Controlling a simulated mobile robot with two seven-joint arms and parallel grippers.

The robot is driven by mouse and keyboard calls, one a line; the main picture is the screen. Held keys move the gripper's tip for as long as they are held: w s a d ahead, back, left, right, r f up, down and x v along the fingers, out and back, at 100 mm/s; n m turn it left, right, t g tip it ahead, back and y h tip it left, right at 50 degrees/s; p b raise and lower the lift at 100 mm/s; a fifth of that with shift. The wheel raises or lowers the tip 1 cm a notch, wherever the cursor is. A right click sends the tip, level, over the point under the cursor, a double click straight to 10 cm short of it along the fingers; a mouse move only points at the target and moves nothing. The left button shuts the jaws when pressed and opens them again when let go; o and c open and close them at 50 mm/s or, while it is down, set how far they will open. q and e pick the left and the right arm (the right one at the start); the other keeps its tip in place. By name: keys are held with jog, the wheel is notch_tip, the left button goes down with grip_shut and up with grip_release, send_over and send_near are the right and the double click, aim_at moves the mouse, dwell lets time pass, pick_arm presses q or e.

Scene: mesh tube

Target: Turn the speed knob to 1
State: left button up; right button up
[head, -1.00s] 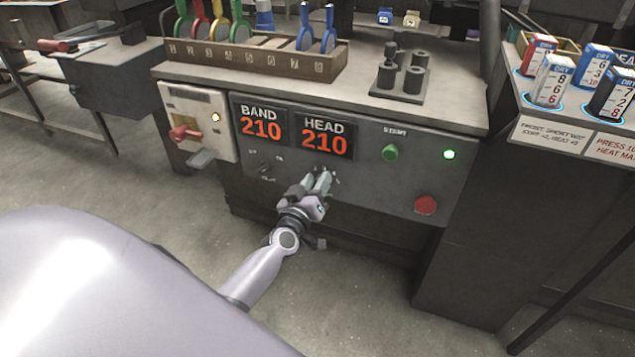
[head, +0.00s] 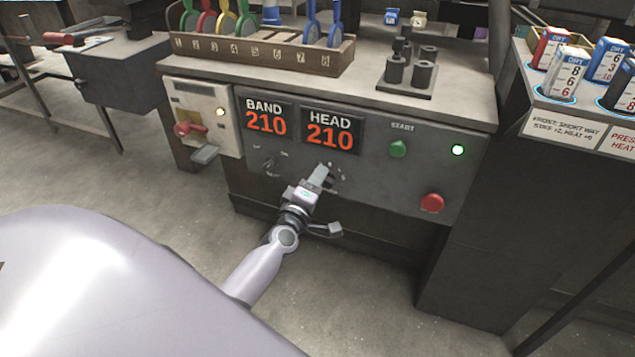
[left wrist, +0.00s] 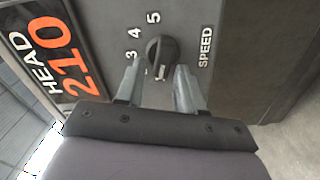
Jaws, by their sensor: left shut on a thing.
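The dark round speed knob (left wrist: 163,50) shows in the left wrist view between my left gripper's fingers, on the grey panel. The numerals 3, 4 and 5 show around it, with the word SPEED beside it. A small white mark on the knob faces the bottom of that picture; any numerals there are hidden by the fingers. My left gripper (left wrist: 158,65) is shut on the knob. In the head view, the left gripper (head: 325,172) is at the panel below the HEAD display and mostly hides the knob. My right gripper is not in view.
The BAND display (head: 266,118) and HEAD display (head: 331,130) both read 210. A small switch (head: 268,166) sits left of my gripper.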

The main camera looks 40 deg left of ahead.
pick_arm(q)
jog(key=shift+f+n, duration=0.2)
jog(key=shift+n, duration=0.3)
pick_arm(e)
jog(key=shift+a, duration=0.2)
pick_arm(q)
jog(key=o, duration=0.7)
jog(key=shift+c, duration=0.2)
jog(key=shift+s, duration=0.15)
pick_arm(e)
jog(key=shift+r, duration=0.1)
pick_arm(q)
jog(key=p+v, duration=0.1)
jog(key=v, duration=0.6)
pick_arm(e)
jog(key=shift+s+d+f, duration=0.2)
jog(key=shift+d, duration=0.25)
